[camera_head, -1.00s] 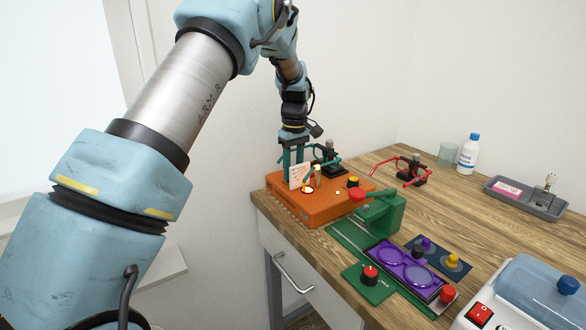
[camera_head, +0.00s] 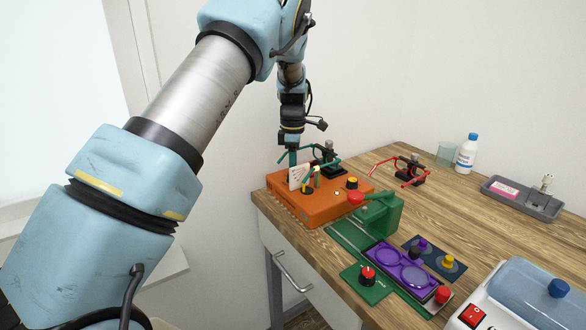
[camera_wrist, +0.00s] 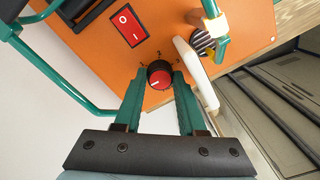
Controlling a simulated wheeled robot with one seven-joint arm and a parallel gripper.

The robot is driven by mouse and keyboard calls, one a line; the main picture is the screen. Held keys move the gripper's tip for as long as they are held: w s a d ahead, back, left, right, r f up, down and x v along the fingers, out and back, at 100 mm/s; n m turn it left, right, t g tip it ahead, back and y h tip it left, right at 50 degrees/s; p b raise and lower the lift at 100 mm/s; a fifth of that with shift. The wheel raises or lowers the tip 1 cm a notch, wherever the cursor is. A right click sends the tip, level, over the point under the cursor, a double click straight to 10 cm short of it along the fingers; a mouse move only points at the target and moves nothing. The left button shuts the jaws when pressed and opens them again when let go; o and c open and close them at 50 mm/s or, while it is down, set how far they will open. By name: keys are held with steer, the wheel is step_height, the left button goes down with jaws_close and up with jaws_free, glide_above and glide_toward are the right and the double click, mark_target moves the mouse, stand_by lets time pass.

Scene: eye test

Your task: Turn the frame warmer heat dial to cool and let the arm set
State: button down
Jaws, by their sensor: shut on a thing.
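The frame warmer is an orange box (camera_head: 320,208) at the back left of the bench. Its heat dial (camera_wrist: 159,75), a black knob with a red cap and a pale pointer line, shows in the wrist view with small marks around its far side. My gripper (camera_wrist: 160,82) has its two green fingers closed on the dial's sides. I cannot read which setting the line points to. In the head view my gripper (camera_head: 293,160) reaches down to the box's left end, where a white card (camera_head: 299,176) hides the dial and part of the fingertips.
A red rocker switch (camera_wrist: 128,25) lies beyond the dial. The white card (camera_wrist: 197,72) stands close by the right finger. A teal glasses frame (camera_head: 303,157) in a black holder is just behind. A green press (camera_head: 380,214) and purple lens tray (camera_head: 398,268) stand in front.

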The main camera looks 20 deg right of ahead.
steer(key=shift+n, duration=0.6)
steer(key=shift+c, duration=2.4)
jaws_free()
steer(key=shift+r, duration=0.1)
step_height(320, 180, up, 11)
steer(key=b, duration=0.2)
steer(key=shift+w+b, duration=0.2)
steer(key=shift+b, duration=0.2)
steer(key=shift+f, duration=0.2)
